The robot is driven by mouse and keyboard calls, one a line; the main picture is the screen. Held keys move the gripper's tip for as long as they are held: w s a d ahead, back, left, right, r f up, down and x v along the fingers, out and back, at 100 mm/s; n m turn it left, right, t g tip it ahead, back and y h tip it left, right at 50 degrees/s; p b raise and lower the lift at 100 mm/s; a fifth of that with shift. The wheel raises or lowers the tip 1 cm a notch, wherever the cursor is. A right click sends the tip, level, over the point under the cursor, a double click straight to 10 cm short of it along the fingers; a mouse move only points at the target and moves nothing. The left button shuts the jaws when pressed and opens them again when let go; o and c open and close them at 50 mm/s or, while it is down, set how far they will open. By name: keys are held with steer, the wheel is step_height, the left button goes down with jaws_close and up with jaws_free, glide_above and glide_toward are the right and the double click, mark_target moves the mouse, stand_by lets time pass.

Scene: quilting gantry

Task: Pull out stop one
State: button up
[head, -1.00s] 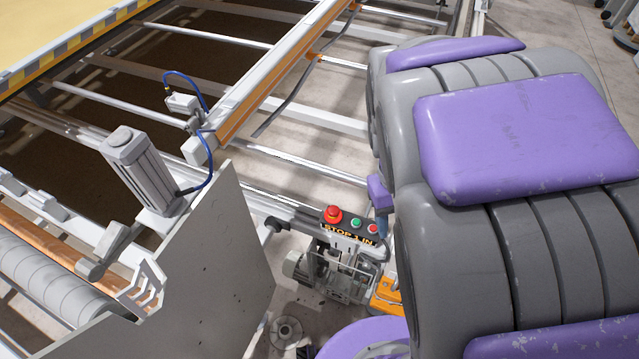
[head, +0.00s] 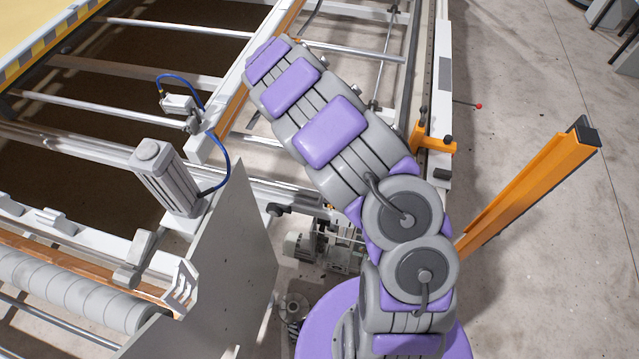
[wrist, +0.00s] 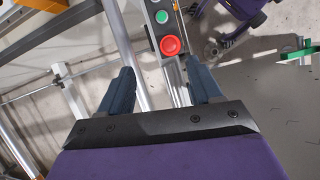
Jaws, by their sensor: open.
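The red stop button (wrist: 171,45) is a round mushroom head on a narrow grey control box (wrist: 157,28) in the wrist view. A green button (wrist: 161,17) sits beside it on the box. My gripper (wrist: 160,67) is open, with its two dark fingers apart and nothing between them in contact. The red button shows between and just beyond the fingertips, apart from both; the height gap cannot be told. In the head view my arm covers the control box and its label, and the gripper is hidden too.
A motor unit (head: 335,245) stands low under the arm. A grey side panel (head: 230,265) rises to its left, near a cylinder with a blue hose (head: 215,180). An orange post (head: 530,180) stands at the right. Open floor lies beyond it.

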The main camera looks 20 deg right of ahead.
steer(key=shift+n+y, duration=0.3)
steer(key=shift+n, duration=0.5)
steer(key=a+x, duration=0.1)
steer(key=x, duration=0.5)
steer(key=w+a+f+b+x, duration=0.1)
steer(key=x, duration=0.6)
steer(key=w+a+b+x, duration=0.1)
steer(key=x, duration=0.5)
steer(key=shift+s+f, duration=0.1)
steer(key=shift+f, duration=0.4)
steer(key=shift+a, duration=0.15)
steer(key=c, duration=1.1)
steer(key=shift+r+p, duration=1.05)
steer(key=shift+p, duration=0.05)
steer(key=shift+c, duration=0.2)
steer(key=shift+f, duration=0.1)
